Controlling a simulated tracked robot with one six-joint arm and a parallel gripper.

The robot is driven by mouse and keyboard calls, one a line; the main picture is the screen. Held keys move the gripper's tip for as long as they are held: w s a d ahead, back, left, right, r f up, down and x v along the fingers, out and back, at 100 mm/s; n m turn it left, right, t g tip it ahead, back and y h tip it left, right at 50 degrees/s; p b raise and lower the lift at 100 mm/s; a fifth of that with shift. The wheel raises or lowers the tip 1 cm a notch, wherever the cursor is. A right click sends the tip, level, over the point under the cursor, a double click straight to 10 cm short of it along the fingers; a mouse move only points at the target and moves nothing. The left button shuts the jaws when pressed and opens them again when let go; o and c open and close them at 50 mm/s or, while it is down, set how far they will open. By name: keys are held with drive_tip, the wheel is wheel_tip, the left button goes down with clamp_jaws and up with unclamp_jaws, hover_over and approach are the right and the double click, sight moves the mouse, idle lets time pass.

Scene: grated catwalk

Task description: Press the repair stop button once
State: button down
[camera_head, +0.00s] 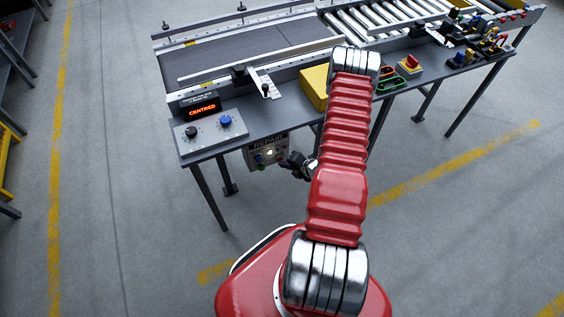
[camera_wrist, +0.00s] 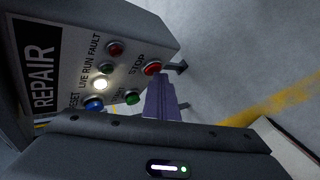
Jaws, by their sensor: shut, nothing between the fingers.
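The repair box (camera_head: 258,165) hangs under the front edge of the bench, and its panel (camera_wrist: 68,62) fills the upper left of the wrist view. The red stop button (camera_wrist: 152,69) sits at the panel's right side under the word STOP. My gripper (camera_wrist: 162,80) is shut and empty, with its fingertips just below the stop button in the wrist view. I cannot tell whether they touch it. In the head view my gripper (camera_head: 296,162) is right beside the box's right side.
The panel also has a green button (camera_wrist: 132,97), a blue reset button (camera_wrist: 93,104), a glowing white lamp (camera_wrist: 100,84), and unlit red and green lamps. The bench (camera_head: 240,140) carries a conveyor, a "CENTRED" display (camera_head: 202,109) and a separate red button (camera_head: 411,61). Floor in front is open.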

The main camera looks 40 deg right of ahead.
drive_tip(key=shift+s+a, duration=0.2)
drive_tip(key=shift+s, duration=0.4)
drive_tip(key=shift+s+a, duration=0.15)
drive_tip(key=shift+s, duration=0.4)
drive_tip(key=shift+s, duration=0.1)
drive_tip(key=s, duration=0.1)
drive_tip(key=s+a, duration=0.1)
drive_tip(key=s, duration=0.2)
drive_tip(key=shift+s+a, duration=0.25)
drive_tip(key=shift+s, duration=0.05)
idle(0.7)
